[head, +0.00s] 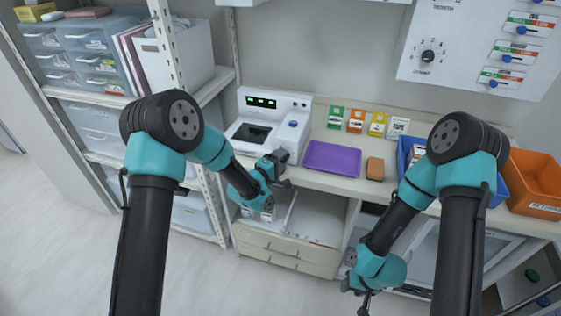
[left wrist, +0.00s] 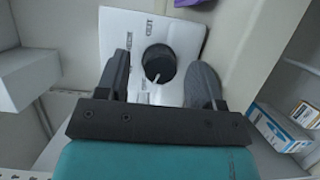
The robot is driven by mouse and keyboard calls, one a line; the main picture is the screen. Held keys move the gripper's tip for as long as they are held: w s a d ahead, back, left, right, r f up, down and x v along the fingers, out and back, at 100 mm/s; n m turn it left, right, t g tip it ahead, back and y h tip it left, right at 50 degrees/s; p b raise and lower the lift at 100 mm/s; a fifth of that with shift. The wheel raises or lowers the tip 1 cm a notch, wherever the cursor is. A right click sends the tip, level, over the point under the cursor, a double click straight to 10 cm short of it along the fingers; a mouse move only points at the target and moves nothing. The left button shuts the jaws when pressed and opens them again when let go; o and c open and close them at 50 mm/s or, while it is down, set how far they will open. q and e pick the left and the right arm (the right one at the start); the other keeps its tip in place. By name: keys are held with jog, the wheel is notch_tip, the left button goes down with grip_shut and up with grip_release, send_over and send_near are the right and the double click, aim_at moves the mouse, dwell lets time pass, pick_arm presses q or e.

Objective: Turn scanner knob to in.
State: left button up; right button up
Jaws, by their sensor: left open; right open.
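In the left wrist view a round black knob (left wrist: 159,63) sits on a white panel (left wrist: 118,28). A white pointer line on the knob points toward the bottom of that picture, and a label reading OUT (left wrist: 150,25) is above it. My left gripper (head: 282,170) is open, its fingers on either side of the knob (left wrist: 161,68), with gaps visible. In the head view the knob is hidden behind this gripper. The white scanner (head: 300,104) stands on the counter behind it, with a green display and a blue button. My right gripper (head: 362,292) is open and empty, low in front of the cabinets.
A purple tray (head: 332,158), a brown block (head: 375,168) and several small cards lie on the counter right of the scanner. An orange bin (head: 535,182) stands at the right. A shelf post (head: 210,190) is close on the left. Another knob (head: 428,57) is on the wall panel.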

pick_arm(q)
jog(key=c, duration=0.9)
jog(key=shift+m, duration=0.3)
jog(key=m+g+y, duration=0.1)
jog(key=m, duration=0.2)
jog(key=shift+r+y, duration=0.15)
jog(key=shift+y, duration=0.15)
jog(key=m+y, duration=0.1)
jog(key=m, duration=0.2)
jog(key=shift+d+r+m+y, duration=0.1)
jog(key=shift+m+y, duration=0.2)
jog(key=shift+g, duration=0.3)
jog(key=o, duration=0.9)
